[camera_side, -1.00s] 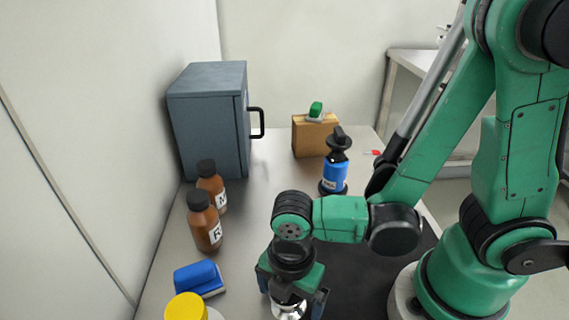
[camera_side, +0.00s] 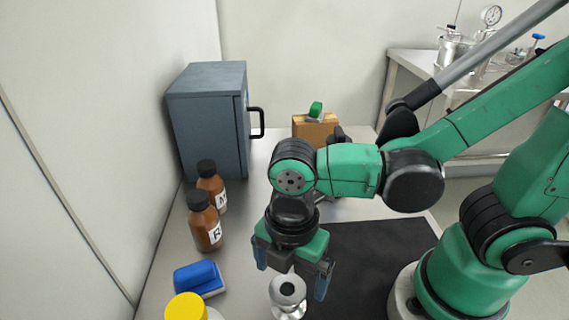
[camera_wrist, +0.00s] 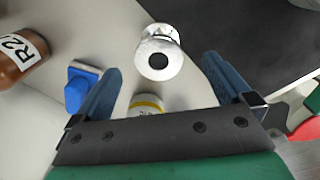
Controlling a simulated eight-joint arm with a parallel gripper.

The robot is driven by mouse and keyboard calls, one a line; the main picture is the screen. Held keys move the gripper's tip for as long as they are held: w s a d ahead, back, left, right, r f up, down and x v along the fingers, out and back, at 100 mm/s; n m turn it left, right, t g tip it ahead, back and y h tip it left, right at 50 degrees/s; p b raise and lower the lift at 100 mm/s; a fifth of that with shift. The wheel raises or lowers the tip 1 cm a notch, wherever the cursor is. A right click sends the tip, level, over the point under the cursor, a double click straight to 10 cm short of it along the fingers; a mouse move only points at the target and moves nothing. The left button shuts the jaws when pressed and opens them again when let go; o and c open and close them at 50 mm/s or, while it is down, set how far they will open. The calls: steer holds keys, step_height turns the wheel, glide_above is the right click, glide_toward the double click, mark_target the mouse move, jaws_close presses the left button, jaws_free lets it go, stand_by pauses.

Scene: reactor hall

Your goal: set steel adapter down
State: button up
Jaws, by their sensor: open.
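The steel adapter (camera_side: 288,292), a shiny flanged piece with a dark round hole in its top, stands upright on the table near the front edge of the side view. In the wrist view the steel adapter (camera_wrist: 159,57) shows ahead of the fingers, apart from them. My gripper (camera_side: 291,279) is open above the adapter, its two blue fingers spread to either side. In the wrist view my gripper (camera_wrist: 162,72) has nothing between its fingertips.
Brown bottles (camera_side: 205,222) stand left, by a blue-handled brush or block (camera_side: 199,279) and a yellow-capped container (camera_side: 187,307). A black mat (camera_side: 365,265) lies to the right. A grey cabinet (camera_side: 208,125) and a wooden block (camera_side: 313,134) stand behind.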

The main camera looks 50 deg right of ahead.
mark_target(291, 288)
step_height(291, 288, up, 6)
steer(key=r, duration=0.1)
steer(key=w+d+m+t, duration=0.7)
steer(key=d+m, duration=0.5)
steer(key=m, duration=0.8)
steer(key=shift+w, duration=0.35)
